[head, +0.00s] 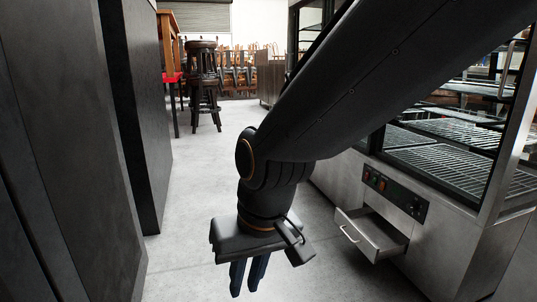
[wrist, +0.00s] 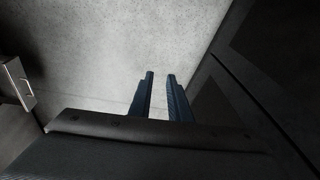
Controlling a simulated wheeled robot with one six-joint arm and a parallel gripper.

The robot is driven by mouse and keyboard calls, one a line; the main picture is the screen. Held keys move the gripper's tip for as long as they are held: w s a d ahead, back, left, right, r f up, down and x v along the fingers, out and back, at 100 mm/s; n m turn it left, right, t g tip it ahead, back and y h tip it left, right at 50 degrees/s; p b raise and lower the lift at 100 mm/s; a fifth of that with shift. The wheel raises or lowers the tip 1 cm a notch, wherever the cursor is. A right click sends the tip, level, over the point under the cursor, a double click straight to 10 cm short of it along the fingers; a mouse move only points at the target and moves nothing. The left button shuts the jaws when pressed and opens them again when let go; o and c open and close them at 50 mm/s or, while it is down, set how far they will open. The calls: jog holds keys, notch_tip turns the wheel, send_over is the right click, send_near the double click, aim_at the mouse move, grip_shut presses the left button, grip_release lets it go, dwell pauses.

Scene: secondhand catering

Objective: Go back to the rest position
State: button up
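My gripper (head: 249,277) hangs at the end of my arm in the middle of the head view, pointing down over the grey floor. Its two dark blue fingers stand a little apart with nothing between them. They also show in the wrist view (wrist: 160,90), with a gap of bare floor between them. My arm reaches in from the upper right of the head view and hides part of the display cabinet.
A steel and glass display cabinet (head: 440,240) stands at right, its small drawer (head: 372,235) pulled out. A dark panel (head: 75,150) closes in the left side. Bar stools (head: 205,85) stand at the back left. The grey floor (head: 190,190) between is clear.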

jog(key=s+d+r+n+g, duration=0.1)
jog(key=s+d+n+g, duration=0.15)
jog(key=s, duration=0.65)
jog(key=d+r+m+p, duration=0.2)
jog(key=d+r+p, duration=0.5)
jog(key=p, duration=0.5)
jog(key=d+r+m+h+p, duration=0.1)
jog(key=d+r+m+p, duration=0.2)
jog(key=d+r+p, duration=0.4)
jog(key=d+r+m+h+p, duration=0.1)
jog(key=d+r+p, duration=0.5)
jog(key=r+p, duration=0.9)
jog(key=m+t+p, duration=0.1)
jog(key=p, duration=0.3)
jog(key=shift+s+d+m, duration=0.15)
jog(key=shift+d+m, duration=0.2)
jog(key=shift+d, duration=0.05)
